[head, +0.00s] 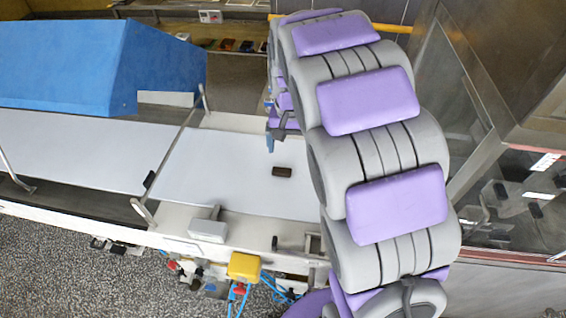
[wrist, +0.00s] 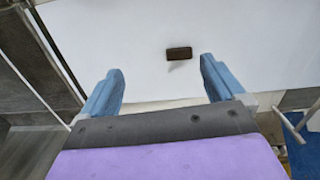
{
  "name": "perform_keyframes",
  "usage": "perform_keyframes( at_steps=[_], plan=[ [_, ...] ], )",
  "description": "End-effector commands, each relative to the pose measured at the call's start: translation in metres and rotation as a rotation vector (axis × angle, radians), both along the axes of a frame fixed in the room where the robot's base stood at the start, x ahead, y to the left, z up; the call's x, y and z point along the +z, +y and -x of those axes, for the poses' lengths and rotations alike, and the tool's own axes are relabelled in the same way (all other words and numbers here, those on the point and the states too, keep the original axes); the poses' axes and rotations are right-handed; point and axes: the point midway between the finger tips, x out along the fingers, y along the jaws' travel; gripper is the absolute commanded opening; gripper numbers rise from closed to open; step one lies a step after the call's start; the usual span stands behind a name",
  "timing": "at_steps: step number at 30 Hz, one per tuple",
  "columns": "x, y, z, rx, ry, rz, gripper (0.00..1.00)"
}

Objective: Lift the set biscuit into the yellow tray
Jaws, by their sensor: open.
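The biscuit (head: 282,171) is a small dark brown block lying flat on the white belt (head: 225,165). It also shows in the wrist view (wrist: 179,54), ahead of the fingertips and nearer the right finger, with a faint shadow beside it. My gripper (wrist: 161,70) is open and empty, with its two blue fingers apart and not touching the biscuit. In the head view my gripper (head: 270,142) is partly hidden behind my arm, above the belt's far side. I cannot make out a yellow tray for certain; it may be hidden.
A blue hood (head: 70,65) covers the belt's left part. A yellow box (head: 244,266) sits at the machine's front side among cables. A metal and glass cabinet (head: 510,150) stands at right. Small coloured items (head: 227,44) lie on a back shelf. The belt around the biscuit is clear.

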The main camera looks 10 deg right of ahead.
Motion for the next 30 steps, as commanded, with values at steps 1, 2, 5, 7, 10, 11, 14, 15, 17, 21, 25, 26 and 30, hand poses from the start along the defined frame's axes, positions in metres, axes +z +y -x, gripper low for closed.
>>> perform_keyframes(
  at_steps=[1,2,5,7,10,11,14,15,17,21,25,26,30],
  plan=[
    [0.003,0.002,-0.017,-0.009,-0.002,-0.001,0.96],
    [0.003,0.003,-0.025,-0.015,-0.008,-0.002,0.96],
    [-0.001,0.006,-0.048,-0.031,-0.016,-0.004,0.96],
    [-0.001,0.008,-0.060,-0.039,-0.027,-0.007,0.96],
    [-0.005,0.010,-0.070,-0.047,-0.030,-0.011,0.96],
    [-0.006,0.010,-0.072,-0.049,-0.030,-0.012,0.96],
    [-0.014,0.010,-0.075,-0.052,-0.031,-0.014,0.96],
    [-0.019,0.010,-0.075,-0.052,-0.030,-0.014,0.96],
    [-0.029,0.010,-0.074,-0.052,-0.029,-0.015,0.96],
    [-0.057,0.010,-0.074,-0.051,-0.029,-0.014,0.96],
    [-0.084,0.011,-0.073,-0.051,-0.027,-0.012,0.96],
    [-0.090,0.011,-0.074,-0.051,-0.028,-0.012,0.96],
    [-0.113,0.011,-0.074,-0.051,-0.029,-0.013,0.96]
  ],
)
